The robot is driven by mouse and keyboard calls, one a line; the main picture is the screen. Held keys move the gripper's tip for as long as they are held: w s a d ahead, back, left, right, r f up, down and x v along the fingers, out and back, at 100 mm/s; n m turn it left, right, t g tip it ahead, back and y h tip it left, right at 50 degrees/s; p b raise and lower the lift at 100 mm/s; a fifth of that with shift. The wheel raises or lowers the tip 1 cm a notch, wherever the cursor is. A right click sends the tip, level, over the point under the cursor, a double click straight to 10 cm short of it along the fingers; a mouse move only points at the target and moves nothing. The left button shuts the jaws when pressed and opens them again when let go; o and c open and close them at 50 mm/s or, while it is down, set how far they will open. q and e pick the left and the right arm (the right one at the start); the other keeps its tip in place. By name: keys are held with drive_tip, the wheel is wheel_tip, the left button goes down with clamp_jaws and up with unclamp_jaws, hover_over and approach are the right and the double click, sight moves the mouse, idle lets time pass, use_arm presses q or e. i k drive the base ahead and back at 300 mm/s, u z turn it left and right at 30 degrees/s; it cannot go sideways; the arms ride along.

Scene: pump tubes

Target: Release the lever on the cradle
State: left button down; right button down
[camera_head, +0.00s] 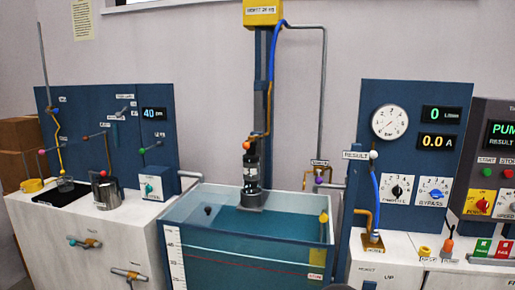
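I cannot tell for certain which part is the cradle. Several ball-ended levers show in the head view. A purple-ball lever (319,180) is behind the tank's right side, and a white-ball lever (373,154) is at the right panel's left edge. Neither gripper is in view.
A metal pot (106,194) and a black pad (58,194) are on the left bench. The right panel (415,100) has a gauge (390,122), displays and knobs. A blue hose (376,200) runs down to a fitting (374,243) on the right bench. A small dark shape at the bottom edge is unclear.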

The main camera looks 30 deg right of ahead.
sight(250, 141)
drive_tip(key=z, duration=0.45)
drive_tip(key=i, duration=1.05)
drive_tip(key=z, duration=0.75)
drive_tip(key=k, duration=0.9)
drive_tip(key=z, duration=0.15)
drive_tip(key=i, duration=0.95)
